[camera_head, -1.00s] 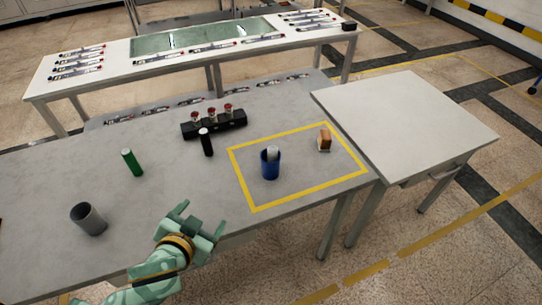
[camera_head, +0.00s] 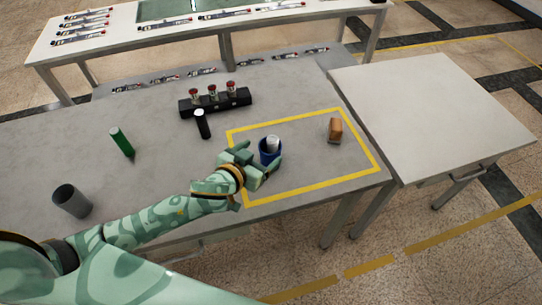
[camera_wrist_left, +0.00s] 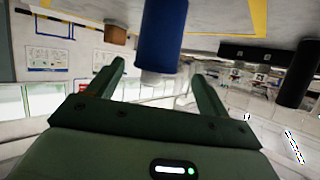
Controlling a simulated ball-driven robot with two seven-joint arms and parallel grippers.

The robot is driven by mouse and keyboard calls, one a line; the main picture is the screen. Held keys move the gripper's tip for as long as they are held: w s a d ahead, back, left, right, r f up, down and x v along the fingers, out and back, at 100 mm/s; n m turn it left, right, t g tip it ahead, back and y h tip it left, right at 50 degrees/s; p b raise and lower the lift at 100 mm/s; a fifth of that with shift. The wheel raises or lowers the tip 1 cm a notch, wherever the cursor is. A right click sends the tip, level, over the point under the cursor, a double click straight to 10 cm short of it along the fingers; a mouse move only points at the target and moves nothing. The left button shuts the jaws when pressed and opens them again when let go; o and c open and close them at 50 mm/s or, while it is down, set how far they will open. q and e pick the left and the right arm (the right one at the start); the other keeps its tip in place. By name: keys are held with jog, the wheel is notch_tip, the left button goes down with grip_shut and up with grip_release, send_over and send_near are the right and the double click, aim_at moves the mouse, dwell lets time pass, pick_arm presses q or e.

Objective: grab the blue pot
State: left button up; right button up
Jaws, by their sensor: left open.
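The blue pot (camera_head: 268,155) stands inside the yellow taped rectangle (camera_head: 300,123) on the grey table, with a pale cylinder (camera_head: 273,144) in it. My left gripper (camera_head: 258,160) is open at the pot's near left side, its fingers reaching to either side of it and partly hiding it. In the left wrist view, which looks upside down, the pot (camera_wrist_left: 162,35) is ahead between the lines of the two open fingers (camera_wrist_left: 160,75). Contact cannot be told. My right gripper is not in view.
A brown block (camera_head: 335,130) sits at the right inside the rectangle. A black cylinder (camera_head: 203,127), a black rack (camera_head: 215,102) with red-topped items, a green cylinder (camera_head: 122,142) and a grey cup (camera_head: 72,201) stand to the left. A white-topped table (camera_head: 430,110) adjoins at right.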

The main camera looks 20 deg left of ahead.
aim_at(268, 149)
pick_arm(q)
jog(key=shift+w+d+f, duration=0.15)
jog(key=shift+w+f, duration=0.05)
jog(key=shift+w, duration=0.2)
jog(key=b+x, duration=0.1)
jog(key=x, duration=0.3)
jog(key=shift+d+b, duration=0.2)
jog(key=shift+b, duration=0.1)
jog(key=shift+w, duration=0.2)
jog(key=shift+s, duration=0.1)
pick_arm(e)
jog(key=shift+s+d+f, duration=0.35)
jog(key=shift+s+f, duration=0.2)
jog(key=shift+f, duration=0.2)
pick_arm(q)
jog(key=c, duration=1.1)
jog(key=shift+o, duration=0.2)
jog(key=shift+r, duration=0.1)
jog(key=shift+r, duration=0.1)
